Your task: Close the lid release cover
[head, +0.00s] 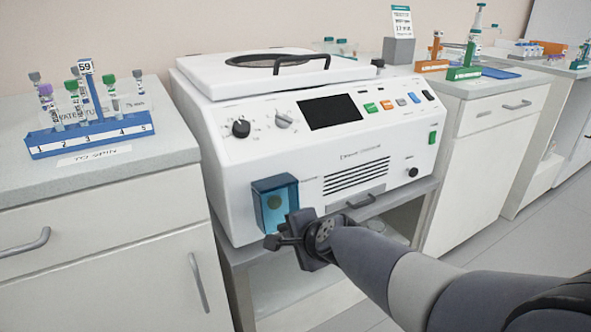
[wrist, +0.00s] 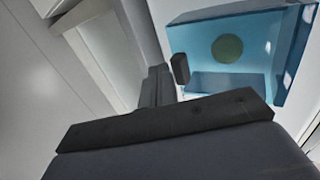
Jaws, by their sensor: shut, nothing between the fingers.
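The lid release cover (head: 262,186) is a see-through blue piece at the lower left of the white centrifuge's front (head: 235,165). A round dull green button (head: 274,202) shows inside the blue housing. In the wrist view a blue flap (wrist: 296,55) stands out at the right edge of the housing, so the cover looks open; its exact angle is hard to tell. The green button also shows there (wrist: 227,48). My gripper (head: 272,242) is shut and empty, just below the housing in the head view. In the wrist view its fingers (wrist: 168,82) are left of the housing, with no clear contact.
A front handle (head: 361,201) and vent slots (head: 356,178) are right of the housing. A bench with a blue tube rack (head: 90,138) stands at the left, and a drawer cabinet (head: 490,130) at the right. Open floor lies at the lower right.

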